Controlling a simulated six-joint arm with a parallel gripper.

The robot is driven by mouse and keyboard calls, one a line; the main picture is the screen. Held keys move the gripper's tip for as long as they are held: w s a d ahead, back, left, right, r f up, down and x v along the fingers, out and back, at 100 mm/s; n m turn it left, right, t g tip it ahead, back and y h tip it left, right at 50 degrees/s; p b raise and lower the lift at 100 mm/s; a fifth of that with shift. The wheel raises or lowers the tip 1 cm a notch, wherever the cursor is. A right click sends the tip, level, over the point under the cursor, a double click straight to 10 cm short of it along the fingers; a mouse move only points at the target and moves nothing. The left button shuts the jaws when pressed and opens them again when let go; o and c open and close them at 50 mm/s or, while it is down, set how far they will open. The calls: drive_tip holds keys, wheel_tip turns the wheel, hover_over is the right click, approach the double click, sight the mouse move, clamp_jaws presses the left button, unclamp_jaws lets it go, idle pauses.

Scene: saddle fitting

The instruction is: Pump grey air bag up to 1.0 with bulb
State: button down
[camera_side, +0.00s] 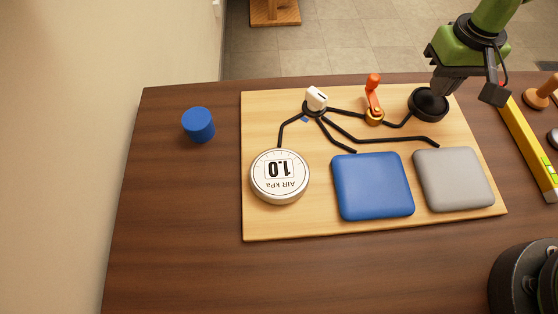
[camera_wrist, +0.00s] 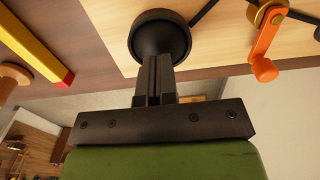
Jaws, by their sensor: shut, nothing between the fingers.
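The black bulb (camera_side: 429,104) sits at the board's back right corner. My gripper (camera_side: 437,92) is shut and empty, with its fingertips at the bulb; I cannot tell whether they press it. The wrist view shows the shut fingers (camera_wrist: 156,60) against the near edge of the bulb (camera_wrist: 160,34). The grey air bag (camera_side: 453,180) lies at the board's right, beside the blue air bag (camera_side: 372,186). A white selector knob (camera_side: 316,98) and an orange valve lever (camera_side: 374,94) sit on the black hoses.
The wooden board (camera_side: 300,222) lies on a dark table (camera_side: 180,220). A blue cylinder (camera_side: 198,125) stands left of the board. A yellow level (camera_side: 527,145) lies right of it. The left and front of the table are mostly clear.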

drive_tip(key=shift+r, duration=1.95)
drive_tip(key=shift+r, duration=2.5)
drive_tip(key=s+d+r+m+t, duration=0.1)
drive_tip(key=s+d+r+t, duration=0.15)
drive_tip(key=r, duration=0.65)
drive_tip(key=s+d+r+m+t+y, duration=0.1)
drive_tip(key=s+r, duration=0.3)
drive_tip(key=s, duration=0.5)
drive_tip(key=s+d+r+m+t+y, duration=0.1)
drive_tip(key=s+r+m+t, duration=0.1)
drive_tip(key=s, duration=0.6)
wheel_tip(320, 180, up, 2)
drive_tip(key=shift+s+d+t, duration=0.35)
drive_tip(key=shift+d+t, duration=0.05)
drive_tip(key=shift+t, duration=0.45)
